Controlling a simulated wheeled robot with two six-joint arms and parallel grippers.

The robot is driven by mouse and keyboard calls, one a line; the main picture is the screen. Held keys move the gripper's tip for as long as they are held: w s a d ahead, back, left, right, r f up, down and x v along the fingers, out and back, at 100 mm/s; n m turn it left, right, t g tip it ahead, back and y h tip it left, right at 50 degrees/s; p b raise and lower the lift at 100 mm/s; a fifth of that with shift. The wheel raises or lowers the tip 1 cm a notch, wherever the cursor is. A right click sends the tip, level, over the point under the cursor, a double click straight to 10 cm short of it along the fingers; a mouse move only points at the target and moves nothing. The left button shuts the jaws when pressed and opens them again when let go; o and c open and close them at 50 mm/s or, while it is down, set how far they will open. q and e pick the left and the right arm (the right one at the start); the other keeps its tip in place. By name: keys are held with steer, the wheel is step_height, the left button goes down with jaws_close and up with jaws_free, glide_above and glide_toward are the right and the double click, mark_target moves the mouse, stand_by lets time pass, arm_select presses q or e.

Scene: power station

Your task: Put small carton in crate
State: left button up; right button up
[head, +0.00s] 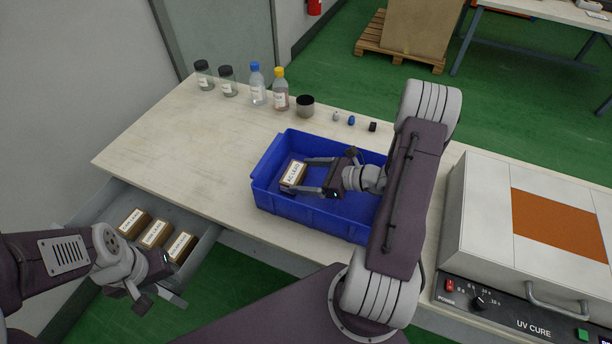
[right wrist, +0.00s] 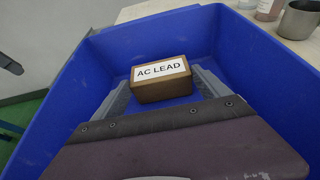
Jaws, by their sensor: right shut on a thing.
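A small brown carton (head: 292,175) with a white label reading "AC LEAD" is inside the blue crate (head: 345,219). My right gripper (head: 303,175) reaches into the crate, its two fingers on either side of the carton. In the right wrist view the carton (right wrist: 161,80) sits between the fingertips, low within the crate walls (right wrist: 60,105). I cannot tell whether it touches the crate floor. My left gripper (head: 163,292) is at the lower left by the open drawer, with nothing visible in it; its jaw opening is unclear.
The open drawer (head: 205,245) holds several labelled cartons (head: 133,222). Bottles and jars (head: 257,86), a dark cup (head: 305,106) and small caps (head: 351,119) stand along the table's back edge. A UV cure box (head: 520,240) stands right of the crate. The table's left part (head: 180,140) is clear.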

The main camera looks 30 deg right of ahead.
steer(key=shift+f, duration=0.1)
steer(key=shift+f, duration=0.15)
steer(key=o, duration=1.3)
steer(key=shift+r, duration=0.45)
steer(key=p+v, duration=0.1)
steer(key=v, duration=0.6)
steer(key=shift+s+d, duration=0.15)
steer(key=shift+s, duration=0.05)
